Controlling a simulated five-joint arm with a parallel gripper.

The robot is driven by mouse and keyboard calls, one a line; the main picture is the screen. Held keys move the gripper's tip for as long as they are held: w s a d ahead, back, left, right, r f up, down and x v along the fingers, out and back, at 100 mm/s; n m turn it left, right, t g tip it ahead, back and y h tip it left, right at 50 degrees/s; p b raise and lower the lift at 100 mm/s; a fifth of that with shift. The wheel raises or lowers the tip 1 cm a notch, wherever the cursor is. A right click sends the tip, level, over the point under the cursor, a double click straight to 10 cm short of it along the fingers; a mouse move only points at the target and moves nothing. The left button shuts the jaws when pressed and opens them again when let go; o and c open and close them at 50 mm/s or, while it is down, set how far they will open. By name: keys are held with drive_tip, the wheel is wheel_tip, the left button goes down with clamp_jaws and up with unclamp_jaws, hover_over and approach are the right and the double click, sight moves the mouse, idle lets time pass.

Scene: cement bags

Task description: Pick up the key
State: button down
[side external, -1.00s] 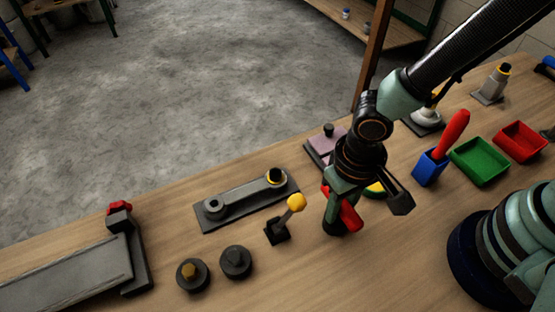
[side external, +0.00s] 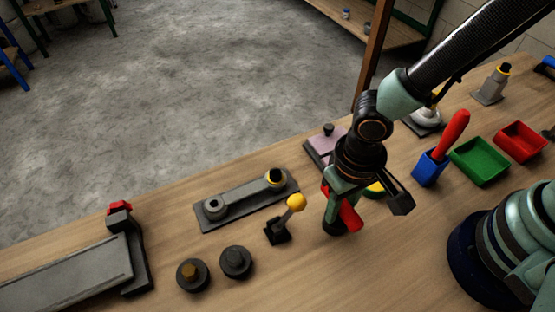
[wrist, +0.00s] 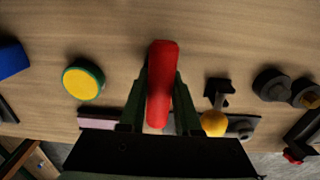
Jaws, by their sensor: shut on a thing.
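My gripper (side external: 337,212) points down over the wooden bench and is shut on a red bar, which I take to be the key (side external: 351,216). In the wrist view the key (wrist: 161,75) is a rounded red bar between the two dark green fingers (wrist: 159,112), reaching past their tips. In the side view the red part is tilted, and a dark round piece shows at its lower end, close to the bench top. I cannot tell whether it touches the bench. The fingers and wrist hide part of it.
A lever with a yellow knob (side external: 296,202) stands close left of my gripper. A green-rimmed yellow disc (wrist: 83,80) lies on its other side. A blue holder (side external: 429,168), green tray (side external: 481,180) and red tray (side external: 519,157) stand right.

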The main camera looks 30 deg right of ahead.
drive_tip(key=shift+r, duration=0.1)
idle(0.4)
wheel_tip(320, 180, up, 20)
idle(0.6)
drive_tip(key=c, duration=1.3)
unclamp_jaws()
drive_tip(key=shift+c, duration=0.2)
clamp_jaws()
